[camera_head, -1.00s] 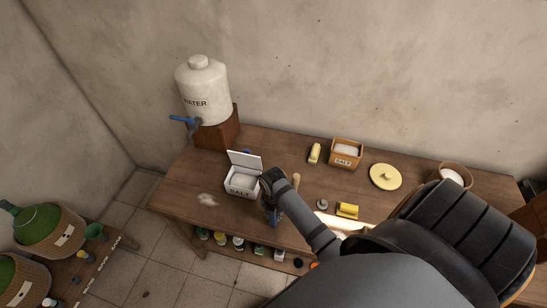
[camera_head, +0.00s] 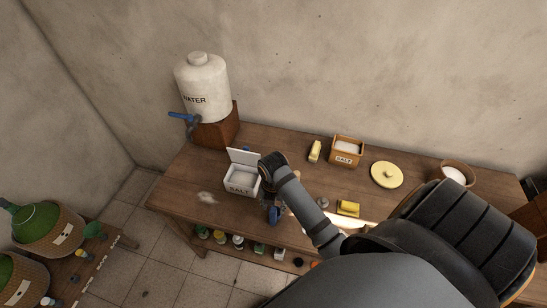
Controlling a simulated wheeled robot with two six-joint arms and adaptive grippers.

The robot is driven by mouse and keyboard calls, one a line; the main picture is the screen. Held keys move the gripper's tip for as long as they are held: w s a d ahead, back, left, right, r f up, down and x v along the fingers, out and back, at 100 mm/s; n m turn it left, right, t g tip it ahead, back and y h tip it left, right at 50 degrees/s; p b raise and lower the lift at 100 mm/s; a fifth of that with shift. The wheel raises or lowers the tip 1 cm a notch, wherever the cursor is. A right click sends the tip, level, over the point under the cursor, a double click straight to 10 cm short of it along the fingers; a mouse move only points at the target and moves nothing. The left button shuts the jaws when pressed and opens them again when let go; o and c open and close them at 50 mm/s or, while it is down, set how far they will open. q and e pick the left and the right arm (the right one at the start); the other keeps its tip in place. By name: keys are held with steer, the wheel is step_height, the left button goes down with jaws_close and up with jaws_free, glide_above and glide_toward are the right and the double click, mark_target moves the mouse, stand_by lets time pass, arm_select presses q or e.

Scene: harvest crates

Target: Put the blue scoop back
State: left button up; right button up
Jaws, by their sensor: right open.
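A white salt box (camera_head: 240,188) with its lid (camera_head: 245,157) raised stands on the wooden table. My right gripper (camera_head: 273,215) points down at the table, just right of and in front of the salt box. It is open. My own wrist hides much of the space around its fingers, so I cannot make out the blue scoop for certain there. My left gripper is out of view.
A water jug (camera_head: 203,88) with a blue tap stands on a wooden block at the back left. A wooden salt box (camera_head: 346,150), a yellow lid (camera_head: 387,175) and a bowl (camera_head: 458,169) stand at the back right. A yellow block (camera_head: 348,208) lies in front. The table's left part is mostly clear.

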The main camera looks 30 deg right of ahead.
step_height(320, 180, up, 4)
steer(key=shift+f+b, duration=0.1)
steer(key=shift+b, duration=0.3)
steer(key=shift+r+p, duration=0.6)
steer(key=shift+r, duration=0.9)
steer(key=shift+f, duration=0.1)
